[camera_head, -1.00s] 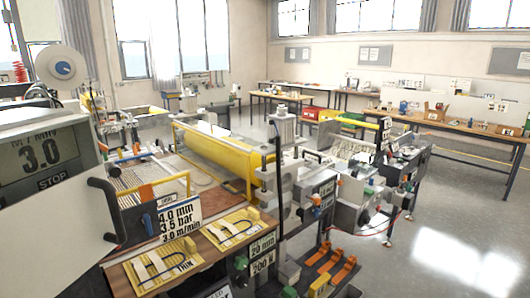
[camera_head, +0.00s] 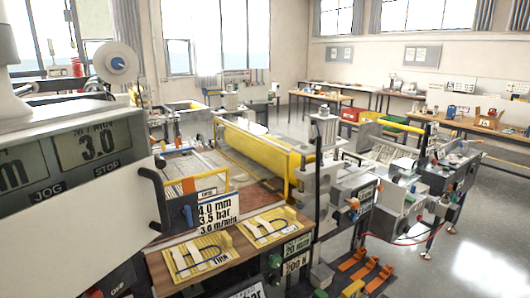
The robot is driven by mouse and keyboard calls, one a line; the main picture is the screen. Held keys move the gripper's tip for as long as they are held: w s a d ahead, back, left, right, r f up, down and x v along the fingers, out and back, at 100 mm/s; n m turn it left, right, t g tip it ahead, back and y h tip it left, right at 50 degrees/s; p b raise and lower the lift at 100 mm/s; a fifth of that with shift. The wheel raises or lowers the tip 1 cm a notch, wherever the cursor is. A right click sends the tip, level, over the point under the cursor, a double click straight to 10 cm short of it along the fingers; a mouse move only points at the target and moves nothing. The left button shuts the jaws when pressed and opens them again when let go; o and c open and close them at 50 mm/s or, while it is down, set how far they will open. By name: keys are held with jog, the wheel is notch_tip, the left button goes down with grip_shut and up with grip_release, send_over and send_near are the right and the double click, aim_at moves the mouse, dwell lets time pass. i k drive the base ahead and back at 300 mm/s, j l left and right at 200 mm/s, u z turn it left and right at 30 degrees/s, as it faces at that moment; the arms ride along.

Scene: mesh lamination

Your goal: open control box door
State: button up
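The control box (camera_head: 80,150) is a grey cabinet at the left, close to me. Its display windows (camera_head: 92,146) show "3.0" and part of another readout, with "JOG" and "STOP" labels beneath. The left part of the box is cut off by the picture's edge. I cannot tell whether the door is fully shut. My gripper is not in view.
Right of the box, a wooden shelf (camera_head: 215,262) holds yellow trays (camera_head: 197,256) and a settings sign (camera_head: 217,212). Behind is the machine with a yellow roller guard (camera_head: 255,150). Grey floor (camera_head: 478,215) is open at the right. Benches line the far walls.

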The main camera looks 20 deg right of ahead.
aim_at(60, 246)
jog(key=u, duration=0.4)
jog(key=j+u, duration=0.15)
jog(key=u, duration=0.25)
jog(key=j+u, duration=0.1)
jog(key=u, duration=0.7)
